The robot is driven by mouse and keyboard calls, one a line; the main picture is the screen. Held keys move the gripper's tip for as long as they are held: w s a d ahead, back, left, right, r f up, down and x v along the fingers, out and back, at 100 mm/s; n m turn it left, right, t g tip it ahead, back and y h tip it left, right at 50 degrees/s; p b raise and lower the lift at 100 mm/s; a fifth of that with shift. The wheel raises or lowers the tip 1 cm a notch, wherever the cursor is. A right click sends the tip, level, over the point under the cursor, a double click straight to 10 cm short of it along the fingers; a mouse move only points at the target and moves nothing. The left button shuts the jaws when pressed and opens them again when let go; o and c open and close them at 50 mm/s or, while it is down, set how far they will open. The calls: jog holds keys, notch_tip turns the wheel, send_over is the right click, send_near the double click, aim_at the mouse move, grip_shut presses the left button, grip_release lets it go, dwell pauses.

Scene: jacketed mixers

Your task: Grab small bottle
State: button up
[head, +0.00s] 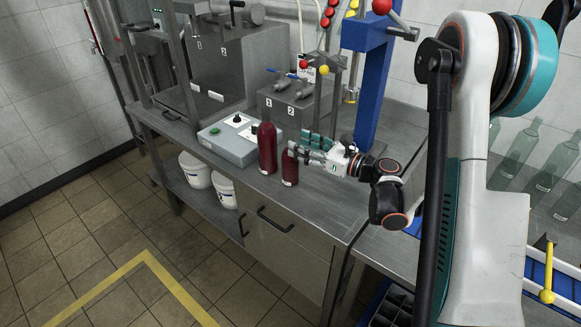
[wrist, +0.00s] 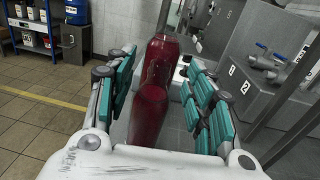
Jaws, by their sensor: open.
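The small bottle (head: 290,167) is dark red and stands upright near the front edge of the steel bench. A taller red bottle (head: 267,148) stands just to its left. My gripper (head: 304,155) is at the small bottle's right side, with its fingers reaching to it. In the wrist view the small bottle (wrist: 149,112) is between the open teal-padded fingers, and the taller bottle (wrist: 161,55) shows behind it. Gaps show between the small bottle and the pads in the wrist view. The small bottle's base is hidden there.
A grey control box (head: 227,140) sits left of the bottles. A steel unit with blue valves (head: 285,105) and a blue column (head: 371,85) stand behind my gripper. White buckets (head: 195,170) are on the lower shelf. The bench front left of the bottles is narrow.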

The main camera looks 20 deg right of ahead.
aim_at(291, 139)
jog(key=w+a, duration=0.1)
jog(key=w+a+f+b, duration=0.1)
jog(key=w, duration=0.1)
jog(key=shift+a, duration=0.25)
jog(key=shift+w+a+r, duration=0.1)
jog(key=shift+w+a, duration=0.15)
jog(key=shift+w, duration=0.05)
jog(key=shift+c, duration=0.6)
grip_shut()
